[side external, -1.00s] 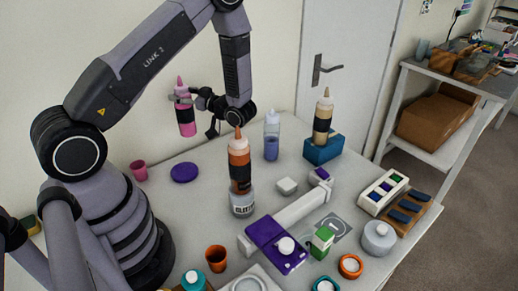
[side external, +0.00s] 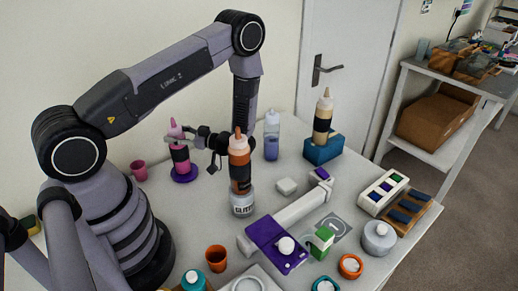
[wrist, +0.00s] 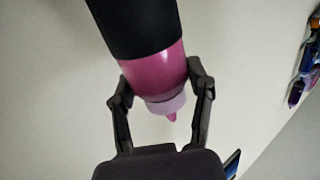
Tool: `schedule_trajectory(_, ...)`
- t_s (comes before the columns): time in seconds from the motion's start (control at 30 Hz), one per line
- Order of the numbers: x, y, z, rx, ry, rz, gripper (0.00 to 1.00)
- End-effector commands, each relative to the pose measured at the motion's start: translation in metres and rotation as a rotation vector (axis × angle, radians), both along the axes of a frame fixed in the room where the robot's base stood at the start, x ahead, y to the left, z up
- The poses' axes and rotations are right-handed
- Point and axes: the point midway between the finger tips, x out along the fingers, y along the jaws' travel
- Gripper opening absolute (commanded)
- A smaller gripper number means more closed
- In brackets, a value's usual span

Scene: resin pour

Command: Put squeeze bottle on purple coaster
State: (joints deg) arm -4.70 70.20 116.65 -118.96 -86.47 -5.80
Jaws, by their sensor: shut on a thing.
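The pink squeeze bottle (side external: 181,155) has a black band and a pink nozzle. It stands upright over the purple coaster (side external: 184,179) at the back left of the table. Its base overlaps the coaster in the side view; I cannot tell for certain whether it touches. My gripper (side external: 178,133) is shut on the bottle's upper part, below the nozzle. In the wrist view the bottle (wrist: 155,75) lies between my two fingers, and its base and the coaster are out of sight.
An orange squeeze bottle (side external: 240,170) stands on a white jar (side external: 242,202) in front of my gripper. A clear bottle with blue liquid (side external: 271,140) stands to the right. A pink cup (side external: 139,170) is left of the coaster.

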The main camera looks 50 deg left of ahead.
Motion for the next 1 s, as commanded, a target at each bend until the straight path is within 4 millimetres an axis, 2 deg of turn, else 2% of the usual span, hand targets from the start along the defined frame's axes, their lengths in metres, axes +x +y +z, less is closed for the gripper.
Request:
schedule_trajectory(0.33,0.0002,0.0001,-0.0028,0.000,0.000,-0.001,0.11)
schedule_trajectory(0.37,0.0003,0.0001,-0.0035,-0.001,-0.001,-0.001,0.53)
schedule_trajectory(0.57,0.0003,0.0001,-0.0030,-0.001,-0.001,-0.001,0.78)
schedule_trajectory(0.9,0.0003,0.0001,-0.0004,0.000,-0.001,-0.001,0.78)
schedule_trajectory(1.0,0.0065,-0.0076,-0.0002,0.001,-0.001,-0.005,0.78)
